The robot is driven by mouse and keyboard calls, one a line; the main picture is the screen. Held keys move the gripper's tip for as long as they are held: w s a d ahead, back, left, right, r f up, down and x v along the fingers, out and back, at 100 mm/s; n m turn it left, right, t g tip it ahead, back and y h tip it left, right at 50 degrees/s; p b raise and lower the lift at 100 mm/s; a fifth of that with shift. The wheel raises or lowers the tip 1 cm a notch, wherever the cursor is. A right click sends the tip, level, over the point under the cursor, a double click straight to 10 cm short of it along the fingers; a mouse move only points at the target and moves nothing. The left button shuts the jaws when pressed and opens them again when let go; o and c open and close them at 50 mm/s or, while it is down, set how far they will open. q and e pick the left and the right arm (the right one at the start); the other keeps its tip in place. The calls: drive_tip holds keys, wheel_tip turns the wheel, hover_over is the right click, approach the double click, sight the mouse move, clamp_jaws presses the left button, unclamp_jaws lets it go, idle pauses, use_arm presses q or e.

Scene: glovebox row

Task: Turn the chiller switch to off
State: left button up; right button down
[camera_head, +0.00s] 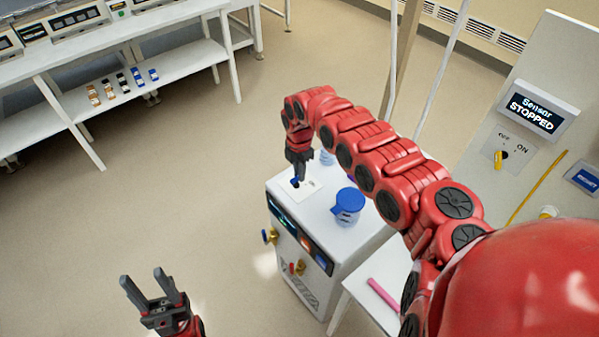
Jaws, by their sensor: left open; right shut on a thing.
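The chiller (318,225) is a white box with a dark front panel, in the middle of the head view. On its top, near the back left corner, a small white plate carries the blue chiller switch (294,182). My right gripper (299,181) points down over this plate and is shut on the switch, partly hiding it. Which way the switch points cannot be told. My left gripper (153,282) is open and empty at the lower left, well apart from the chiller.
A blue-lidded jar (348,206) stands on the chiller beside my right arm. Floor is clear left of the chiller.

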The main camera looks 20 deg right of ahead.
drive_tip(key=c, duration=0.9)
unclamp_jaws()
drive_tip(key=shift+r, duration=0.1)
wheel_tip(320, 180, up, 17)
drive_tip(key=b, duration=0.5)
drive_tip(key=shift+r, duration=0.15)
